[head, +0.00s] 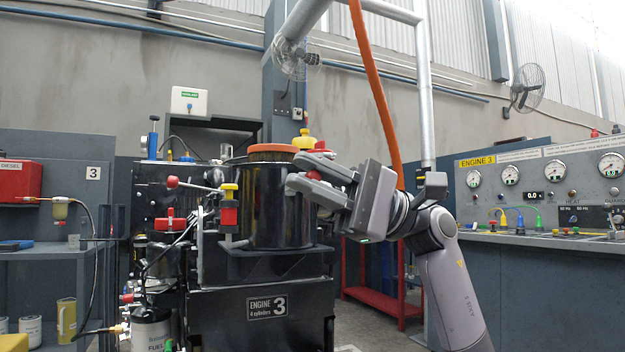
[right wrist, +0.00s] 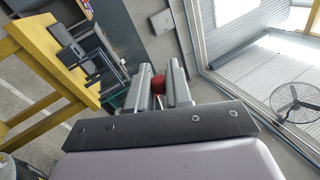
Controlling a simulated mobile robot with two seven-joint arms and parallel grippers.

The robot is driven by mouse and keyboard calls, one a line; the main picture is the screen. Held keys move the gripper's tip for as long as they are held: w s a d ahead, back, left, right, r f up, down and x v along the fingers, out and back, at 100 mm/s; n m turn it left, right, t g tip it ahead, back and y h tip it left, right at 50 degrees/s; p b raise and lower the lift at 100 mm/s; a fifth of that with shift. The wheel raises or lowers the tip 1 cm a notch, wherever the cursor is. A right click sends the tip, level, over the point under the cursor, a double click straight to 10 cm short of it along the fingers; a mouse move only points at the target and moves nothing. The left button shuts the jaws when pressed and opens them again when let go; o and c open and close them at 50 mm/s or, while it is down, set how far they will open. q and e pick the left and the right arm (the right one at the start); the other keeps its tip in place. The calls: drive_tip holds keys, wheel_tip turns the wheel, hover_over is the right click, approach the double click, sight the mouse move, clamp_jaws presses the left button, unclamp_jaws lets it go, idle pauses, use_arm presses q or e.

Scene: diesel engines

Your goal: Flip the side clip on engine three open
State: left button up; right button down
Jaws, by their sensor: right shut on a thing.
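Engine three (head: 267,306) stands in the middle of the head view, with its "ENGINE 3" plate on the front. A black canister (head: 270,205) with an orange top sits on it. My right gripper (head: 297,172) reaches in from the right, its fingers in front of the canister's upper right side. In the right wrist view a red knob (right wrist: 159,84) is between the fingertips, and the gripper is shut on it. The clip itself is hidden behind the fingers, so its position cannot be told. My left gripper is not in view.
A red-tipped lever (head: 173,182) and a yellow-and-red fitting (head: 229,205) stand left of the canister. An orange hose (head: 376,90) hangs behind my right arm. A gauge panel (head: 540,180) is at the right. A yellow frame (right wrist: 40,50) shows in the right wrist view.

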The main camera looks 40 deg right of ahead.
idle(0.4)
drive_tip(key=c, duration=1.4)
unclamp_jaws()
drive_tip(key=shift+d+f, duration=0.1)
drive_tip(key=v, duration=0.7)
